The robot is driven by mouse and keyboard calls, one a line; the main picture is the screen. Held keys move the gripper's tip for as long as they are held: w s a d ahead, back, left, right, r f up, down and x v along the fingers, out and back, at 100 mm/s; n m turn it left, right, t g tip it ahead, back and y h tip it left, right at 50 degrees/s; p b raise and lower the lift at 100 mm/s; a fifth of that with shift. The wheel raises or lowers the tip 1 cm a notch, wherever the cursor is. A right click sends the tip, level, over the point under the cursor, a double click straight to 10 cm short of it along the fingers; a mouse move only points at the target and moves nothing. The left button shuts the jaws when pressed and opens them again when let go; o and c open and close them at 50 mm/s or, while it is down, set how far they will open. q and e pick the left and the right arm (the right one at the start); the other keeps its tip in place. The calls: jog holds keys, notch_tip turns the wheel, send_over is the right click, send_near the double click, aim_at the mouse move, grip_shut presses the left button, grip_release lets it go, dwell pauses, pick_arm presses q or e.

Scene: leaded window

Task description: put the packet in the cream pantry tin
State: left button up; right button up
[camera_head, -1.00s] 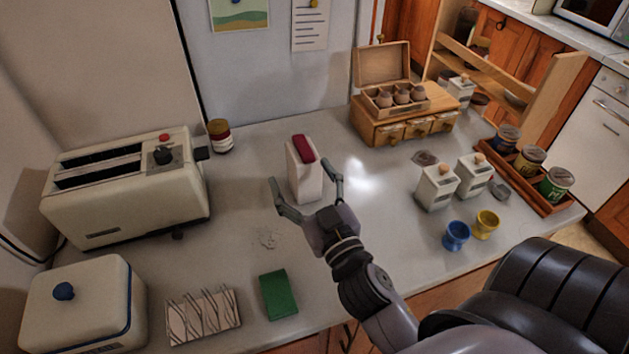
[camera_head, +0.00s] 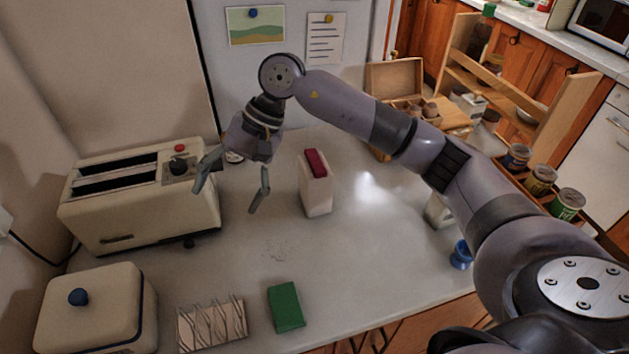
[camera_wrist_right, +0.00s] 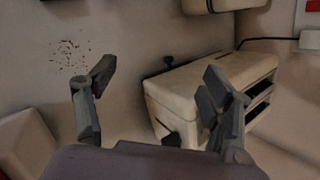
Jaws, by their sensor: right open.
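My right gripper (camera_head: 227,200) is open and empty above the counter, between the toaster and an upright white carton with a red top (camera_head: 316,186). Its spread fingers also show in the right wrist view (camera_wrist_right: 158,80). The carton stands apart from the fingers, to their right. The cream tin (camera_head: 97,312) with a blue knob sits at the lower left, its lid on. I cannot tell for sure which is the task's packet. My left gripper is not in view.
The cream toaster (camera_head: 140,205) stands behind the tin; it also fills the middle of the right wrist view (camera_wrist_right: 190,85). Crumbs (camera_head: 277,248) lie on the clear middle counter. My right arm covers part of the wooden box (camera_head: 395,75), canisters and cups at right.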

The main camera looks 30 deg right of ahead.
jog(key=w+d+r+n+h, duration=0.1)
jog(key=d+r+h, duration=0.1)
jog(key=d, duration=0.4)
jog(key=w+d+r+n+h, duration=0.2)
jog(key=d+h, duration=0.1)
jog(key=d, duration=0.3)
notch_tip(320, 180, up, 3)
jog(key=n+h, duration=0.1)
jog(key=h, duration=0.1)
send_over(319, 160)
notch_tip(319, 160, down, 11)
jog(key=p, duration=0.4)
jog(key=f+p, duration=0.2)
jog(key=f, duration=0.1)
jog(key=f+p, duration=0.1)
jog(key=shift+w+a+f, duration=0.2)
jog(key=shift+a+f, duration=0.2)
jog(key=shift+f, duration=0.35)
jog(key=shift+c, duration=0.2)
jog(key=c, duration=1.6)
jog(key=shift+w, duration=0.1)
grip_shut()
